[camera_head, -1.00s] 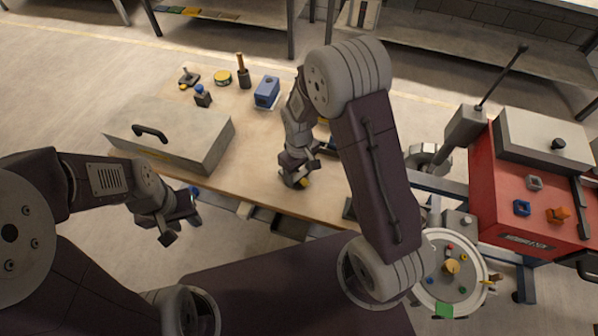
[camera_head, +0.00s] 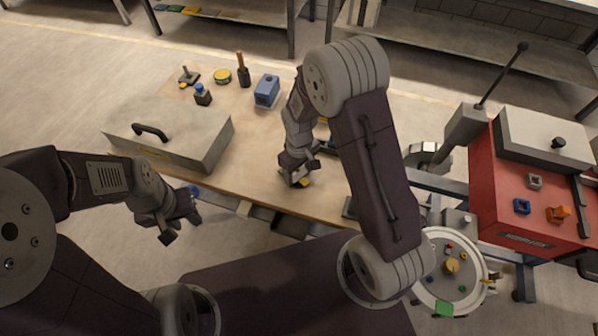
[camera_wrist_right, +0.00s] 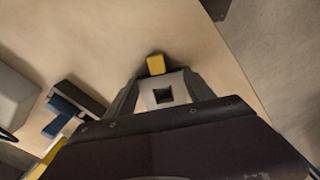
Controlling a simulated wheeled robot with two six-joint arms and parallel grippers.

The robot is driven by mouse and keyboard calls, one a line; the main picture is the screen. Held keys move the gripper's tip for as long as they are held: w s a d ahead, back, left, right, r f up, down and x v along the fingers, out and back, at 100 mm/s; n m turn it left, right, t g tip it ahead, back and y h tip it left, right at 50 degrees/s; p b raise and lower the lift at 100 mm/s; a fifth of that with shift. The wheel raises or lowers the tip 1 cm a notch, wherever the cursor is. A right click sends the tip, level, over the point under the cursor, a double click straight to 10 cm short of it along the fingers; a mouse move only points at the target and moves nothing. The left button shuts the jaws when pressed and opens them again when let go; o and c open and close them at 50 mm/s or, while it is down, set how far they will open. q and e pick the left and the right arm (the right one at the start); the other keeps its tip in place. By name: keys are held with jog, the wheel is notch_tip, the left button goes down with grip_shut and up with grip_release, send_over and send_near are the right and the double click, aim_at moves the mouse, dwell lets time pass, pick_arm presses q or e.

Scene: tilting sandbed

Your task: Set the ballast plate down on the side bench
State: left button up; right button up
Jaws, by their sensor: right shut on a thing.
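The ballast plate (camera_wrist_right: 172,90) appears as a pale grey block with a dark square hole and a yellow tab (camera_wrist_right: 156,64) in the right wrist view. My right gripper (camera_wrist_right: 160,92) is shut on it, with a finger on each side. In the head view, my right gripper (camera_head: 297,174) is over the front part of the wooden side bench (camera_head: 240,165), and the yellow tab shows beside its tip. The plate is low over the bench top; I cannot tell whether it touches. My left gripper (camera_head: 182,226) is open and empty in front of the bench.
A grey case (camera_head: 190,125) with a black handle fills the bench's left side. A blue block (camera_head: 267,91) and several small tools stand at the back. A red machine (camera_head: 510,190) and a round tray (camera_head: 440,290) are at right.

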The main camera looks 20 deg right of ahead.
jog(key=shift+f, duration=0.15)
jog(key=o, duration=1.8)
jog(key=shift+c, duration=0.2)
notch_tip(320, 180, up, 8)
jog(key=p, duration=0.7)
jog(key=shift+p, duration=0.35)
